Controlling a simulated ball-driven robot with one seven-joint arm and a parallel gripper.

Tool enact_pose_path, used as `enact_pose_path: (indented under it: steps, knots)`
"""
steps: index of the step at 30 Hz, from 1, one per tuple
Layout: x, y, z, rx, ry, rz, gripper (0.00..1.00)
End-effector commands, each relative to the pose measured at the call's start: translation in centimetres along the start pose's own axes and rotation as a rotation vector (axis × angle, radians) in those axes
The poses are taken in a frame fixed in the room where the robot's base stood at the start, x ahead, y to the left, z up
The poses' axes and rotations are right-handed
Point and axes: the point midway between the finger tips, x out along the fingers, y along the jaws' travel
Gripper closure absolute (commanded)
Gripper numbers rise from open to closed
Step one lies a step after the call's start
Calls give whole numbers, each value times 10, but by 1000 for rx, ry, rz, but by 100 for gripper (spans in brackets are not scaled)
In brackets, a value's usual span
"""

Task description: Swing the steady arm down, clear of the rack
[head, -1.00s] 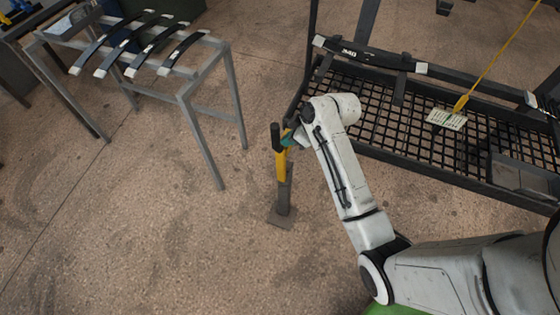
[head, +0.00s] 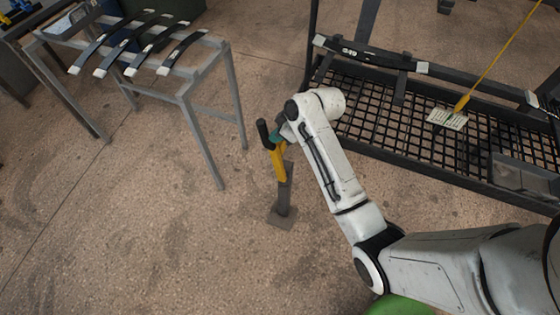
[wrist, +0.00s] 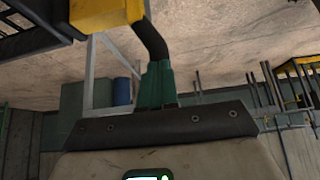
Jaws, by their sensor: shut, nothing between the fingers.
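The steady arm is a yellow bar (head: 278,163) with a black grip (head: 263,134) on top. It stands on a dark post (head: 284,192) on the floor, left of the rack, and its top leans left. The wrist view shows the yellow part (wrist: 105,13) and the black grip (wrist: 150,38) close up. My gripper (head: 279,138) is at the grip's right side, with teal fingers. In the wrist view the shut fingers (wrist: 157,75) meet the grip's end or lie just against it; I cannot tell which. The black mesh-floored rack (head: 430,165) stands to the right.
A grey stand (head: 185,95) with several dark, white-ended leaf springs (head: 140,43) is at the upper left. A yellow cord (head: 500,50) runs down to a pale tag (head: 447,119) over the rack. The floor in front of the post and left of it is clear.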

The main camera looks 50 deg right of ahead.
Motion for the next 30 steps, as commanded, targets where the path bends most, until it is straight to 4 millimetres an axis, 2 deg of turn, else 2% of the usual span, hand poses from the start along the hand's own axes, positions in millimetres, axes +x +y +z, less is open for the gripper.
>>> enact_pose_path:
  steps: [30]
  knots:
    - [21,0,-31,-1,1,1,100]
